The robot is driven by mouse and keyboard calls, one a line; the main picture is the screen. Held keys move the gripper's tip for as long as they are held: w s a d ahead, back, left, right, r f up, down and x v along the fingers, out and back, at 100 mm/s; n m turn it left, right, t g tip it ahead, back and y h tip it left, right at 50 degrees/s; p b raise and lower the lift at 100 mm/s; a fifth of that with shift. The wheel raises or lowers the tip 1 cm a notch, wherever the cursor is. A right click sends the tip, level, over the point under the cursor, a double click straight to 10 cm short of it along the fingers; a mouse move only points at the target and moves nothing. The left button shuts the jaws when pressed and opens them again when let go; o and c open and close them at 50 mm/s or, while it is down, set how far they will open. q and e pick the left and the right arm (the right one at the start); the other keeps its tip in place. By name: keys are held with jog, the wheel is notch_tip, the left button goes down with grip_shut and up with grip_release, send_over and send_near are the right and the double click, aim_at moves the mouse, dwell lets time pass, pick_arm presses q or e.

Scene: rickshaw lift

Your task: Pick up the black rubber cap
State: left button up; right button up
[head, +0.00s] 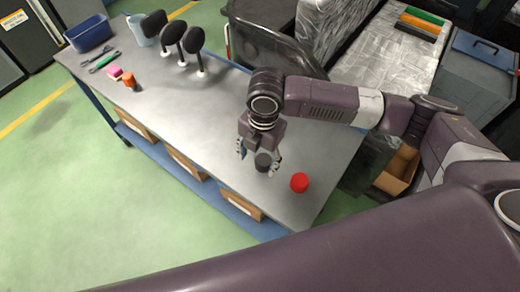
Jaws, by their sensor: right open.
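The black rubber cap (263,161) is a small dark cylinder on the grey metal table. My right gripper (259,160) is above it with the fingers apart, one on each side of the cap. I cannot tell whether the fingers touch it. The gripper points down and partly hides the table around the cap. My left gripper is not in view.
A red cap (299,182) stands just right of the gripper, near the edge of the table (200,120). Black paddle-shaped items (193,42), an orange piece (129,79), a pink piece (114,71), and a blue bin (88,33) are at the far end. The middle is clear.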

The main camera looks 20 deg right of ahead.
aim_at(263, 160)
jog(key=w+d, duration=0.1)
jog(key=w+d+r, duration=0.1)
jog(key=shift+w+d+n+h, duration=0.2)
jog(key=shift+d+n+h, duration=0.2)
jog(key=shift+w+d+f, duration=0.1)
jog(key=shift+d+f, duration=0.1)
jog(key=f, duration=0.2)
jog(key=f+p, duration=0.1)
jog(key=f, duration=0.3)
jog(key=shift+w+a+f+p, duration=0.1)
jog(key=shift+a+p, duration=0.25)
jog(key=shift+a, duration=0.05)
jog(key=shift+f, duration=0.5)
jog(key=c, duration=1)
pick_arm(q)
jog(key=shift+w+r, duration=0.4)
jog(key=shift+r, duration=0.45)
pick_arm(e)
jog(key=shift+c, duration=0.2)
jog(key=shift+r, duration=0.15)
